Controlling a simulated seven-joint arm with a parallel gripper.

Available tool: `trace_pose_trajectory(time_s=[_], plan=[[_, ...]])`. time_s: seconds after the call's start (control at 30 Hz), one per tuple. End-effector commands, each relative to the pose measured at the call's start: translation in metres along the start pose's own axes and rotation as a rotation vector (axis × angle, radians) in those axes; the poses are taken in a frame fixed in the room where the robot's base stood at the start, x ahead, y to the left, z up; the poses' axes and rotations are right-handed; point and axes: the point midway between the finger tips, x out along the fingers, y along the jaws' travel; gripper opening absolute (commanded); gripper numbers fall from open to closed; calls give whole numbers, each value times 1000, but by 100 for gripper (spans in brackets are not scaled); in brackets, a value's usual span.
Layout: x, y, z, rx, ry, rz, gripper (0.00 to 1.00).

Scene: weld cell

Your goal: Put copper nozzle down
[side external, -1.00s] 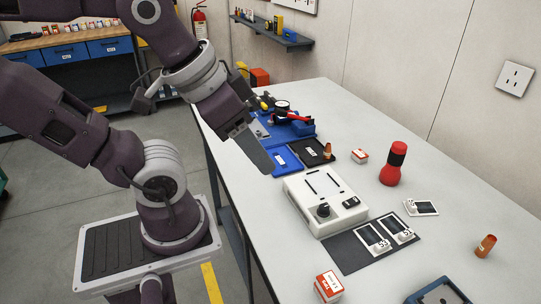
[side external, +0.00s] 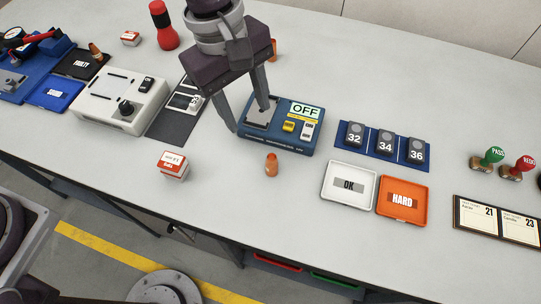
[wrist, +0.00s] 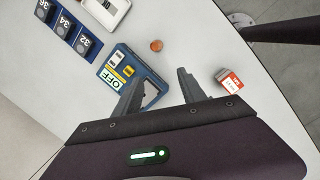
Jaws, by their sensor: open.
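A copper nozzle (side external: 271,165) stands upright on the bare table in front of the blue device marked OFF (side external: 285,126). It also shows in the wrist view (wrist: 156,45), apart from my fingers. My gripper (side external: 246,118) is open and empty. Its fingers are spread over the left end of the blue device, behind and left of the nozzle; in the wrist view the gripper (wrist: 160,80) has nothing between its fingertips. A second copper nozzle (side external: 96,50) is at the black FAULTY tray (side external: 80,64). Another copper piece (side external: 274,48) is partly hidden behind my gripper.
White OK tray (side external: 347,183) and orange HARD tray (side external: 403,201) lie right of the nozzle. Numbered blocks (side external: 385,143) sit behind them. A red-and-white box (side external: 173,166) stands left, and a white device (side external: 120,99) farther left. The table front between box and OK tray is otherwise clear.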

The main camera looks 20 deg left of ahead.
Motion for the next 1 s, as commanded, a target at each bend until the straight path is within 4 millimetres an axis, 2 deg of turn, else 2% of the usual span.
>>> trace_pose_trajectory(time_s=[0.03, 0.1, 0.23, 0.6, 0.87, 1.0], plan=[[26, 5, 15, -53, -11, -32, 48], [50, 8, 29, -119, -19, -57, 48], [71, 9, 38, -169, -22, -76, 48], [130, 2, 31, -171, -22, -75, 48], [135, 2, 31, -170, -22, -71, 48], [135, 2, 31, -170, -22, -71, 23]])
